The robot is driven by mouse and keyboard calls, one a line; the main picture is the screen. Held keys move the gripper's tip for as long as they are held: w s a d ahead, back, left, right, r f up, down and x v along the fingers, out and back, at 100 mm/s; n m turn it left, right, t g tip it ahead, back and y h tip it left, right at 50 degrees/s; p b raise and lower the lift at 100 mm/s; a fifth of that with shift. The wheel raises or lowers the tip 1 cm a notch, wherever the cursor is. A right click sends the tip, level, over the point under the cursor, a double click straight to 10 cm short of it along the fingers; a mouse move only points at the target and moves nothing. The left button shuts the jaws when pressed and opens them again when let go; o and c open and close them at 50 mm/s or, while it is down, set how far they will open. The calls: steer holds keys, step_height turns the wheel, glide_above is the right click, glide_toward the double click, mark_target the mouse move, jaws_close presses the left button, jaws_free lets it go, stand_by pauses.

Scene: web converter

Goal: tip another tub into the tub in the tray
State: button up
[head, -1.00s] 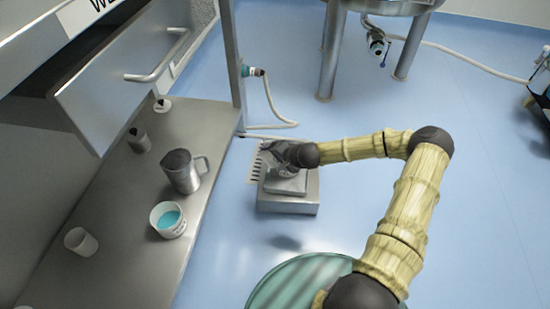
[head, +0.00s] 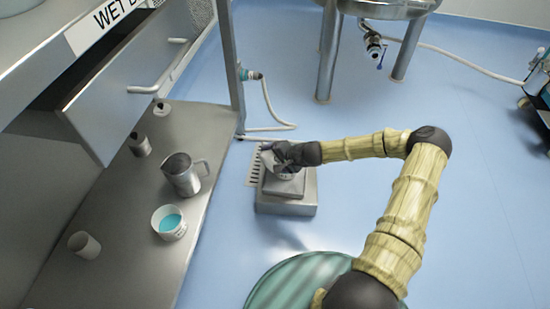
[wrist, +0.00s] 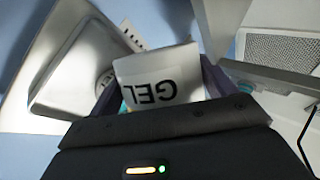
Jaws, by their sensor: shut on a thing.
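My gripper (head: 276,157) is shut on a white tub (wrist: 160,76) with black "GEL" lettering, which appears upside down in the wrist view. A bit of teal shows at the tub's left edge; its inside is hidden. In the head view the gripper hides most of this tub and is over a square metal tray (wrist: 42,98) on a low steel box. A small pale round thing (wrist: 105,79) shows in that tray, partly behind the held tub; I cannot tell if it is a tub. Another white tub with blue contents (head: 168,222) stands upright on the steel bench.
A steel post (head: 231,70) and hose (head: 269,112) stand behind. A green round surface (head: 290,285) is in front. Blue floor is open at right.

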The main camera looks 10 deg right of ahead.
steer(key=shift+w+d+r+m+g+y+p, duration=0.15)
steer(key=shift+d+r+m+g+y+p, duration=0.25)
steer(key=shift+p, duration=0.45)
steer(key=shift+w+d+r+m+g+y+p, duration=0.1)
steer(key=shift+w+r+y+p, duration=0.1)
steer(key=shift+y+p, duration=0.45)
steer(key=shift+s+a+f+h, duration=0.1)
steer(key=shift+a+f+h, duration=0.05)
steer(key=shift+h, duration=0.1)
stand_by(0.7)
